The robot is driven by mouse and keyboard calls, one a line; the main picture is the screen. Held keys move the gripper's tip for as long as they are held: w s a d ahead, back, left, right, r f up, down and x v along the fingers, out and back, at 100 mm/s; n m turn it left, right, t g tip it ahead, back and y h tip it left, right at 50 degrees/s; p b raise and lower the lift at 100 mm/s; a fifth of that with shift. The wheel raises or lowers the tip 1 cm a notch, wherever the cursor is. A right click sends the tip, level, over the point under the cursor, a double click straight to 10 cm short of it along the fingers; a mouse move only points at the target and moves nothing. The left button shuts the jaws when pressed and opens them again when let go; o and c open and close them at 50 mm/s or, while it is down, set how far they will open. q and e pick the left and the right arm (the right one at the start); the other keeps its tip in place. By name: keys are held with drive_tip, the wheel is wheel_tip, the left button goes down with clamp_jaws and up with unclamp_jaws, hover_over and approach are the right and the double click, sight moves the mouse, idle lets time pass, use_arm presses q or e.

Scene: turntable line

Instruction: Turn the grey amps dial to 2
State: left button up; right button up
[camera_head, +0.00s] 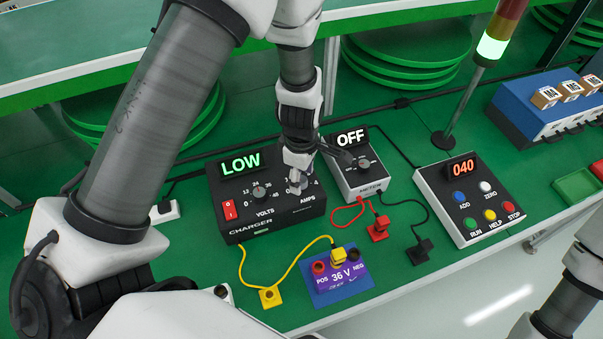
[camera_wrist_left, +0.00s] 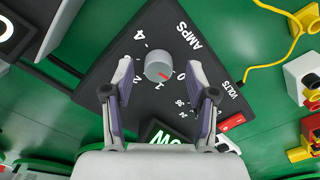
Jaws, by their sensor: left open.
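The grey amps dial (camera_wrist_left: 158,67) sits on the black charger (camera_head: 233,212). In the left wrist view its red mark points to the lower right, near the 0 and the small digit beside it; the exact setting is hard to read. My left gripper (camera_wrist_left: 162,98) is open, with one finger to each side of the dial in that view and no clear contact. In the head view my left gripper (camera_head: 299,181) is over the right part of the charger and mostly hides the dial. The charger display (camera_head: 240,163) reads LOW. My right gripper is out of view.
The volts dial (camera_head: 262,194) and red switch (camera_head: 229,210) are left of the amps dial. A meter (camera_head: 360,174) reading OFF stands close on the right. A battery block (camera_head: 342,283) and yellow cable (camera_head: 297,262) lie in front. A button box (camera_head: 463,207) stands farther right.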

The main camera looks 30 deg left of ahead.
use_arm(q)
drive_tip(key=shift+w+a+f, duration=0.15)
drive_tip(key=shift+w+f, duration=0.15)
drive_tip(key=shift+f, duration=0.4)
drive_tip(key=shift+s+r, duration=0.2)
drive_tip(key=shift+s, duration=0.05)
drive_tip(key=shift+c, duration=0.7)
drive_tip(key=c, duration=0.5)
clamp_jaws()
